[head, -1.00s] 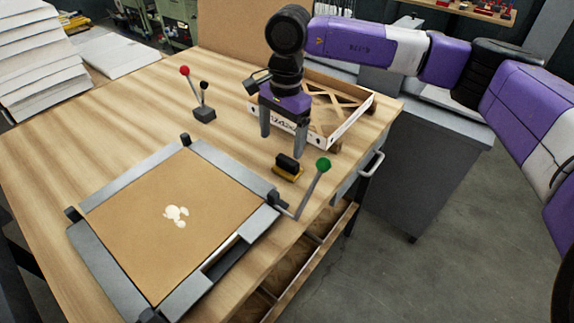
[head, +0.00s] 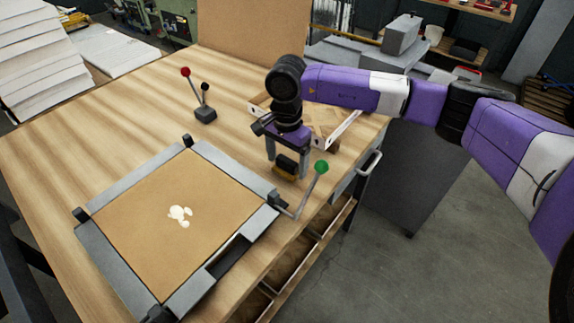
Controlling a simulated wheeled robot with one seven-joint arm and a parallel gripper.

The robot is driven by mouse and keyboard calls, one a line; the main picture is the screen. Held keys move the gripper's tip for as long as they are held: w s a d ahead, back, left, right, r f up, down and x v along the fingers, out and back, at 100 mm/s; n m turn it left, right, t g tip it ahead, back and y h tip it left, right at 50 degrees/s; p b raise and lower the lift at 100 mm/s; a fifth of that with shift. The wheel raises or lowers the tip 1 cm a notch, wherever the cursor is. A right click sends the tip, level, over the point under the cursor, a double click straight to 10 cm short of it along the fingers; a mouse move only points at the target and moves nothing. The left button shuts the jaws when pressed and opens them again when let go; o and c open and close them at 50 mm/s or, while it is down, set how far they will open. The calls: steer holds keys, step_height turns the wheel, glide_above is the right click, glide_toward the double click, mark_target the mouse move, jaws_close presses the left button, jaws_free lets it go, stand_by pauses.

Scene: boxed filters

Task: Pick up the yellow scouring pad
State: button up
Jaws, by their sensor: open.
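The yellow scouring pad (head: 284,175) lies on the wooden table near its right edge, with a black block-shaped grip (head: 287,163) on top. My gripper (head: 287,165) points down over the pad. Its jaws are open, with one finger on the left and one on the right of the black grip. I cannot tell whether the fingers touch it. Part of the pad's top is hidden by the fingers.
A green-knobbed lever (head: 321,167) stands close on the pad's right. A grey frame (head: 107,250) with a brown board (head: 165,225) lies in front. A white-sided wooden crate (head: 347,131) is behind my gripper. Red and black-knobbed levers (head: 205,114) stand further left.

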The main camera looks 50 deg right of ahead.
mark_target(287, 160)
steer(key=c, duration=1.5)
steer(key=shift+r, duration=0.15)
step_height(287, 160, up, 20)
steer(key=b, duration=0.4)
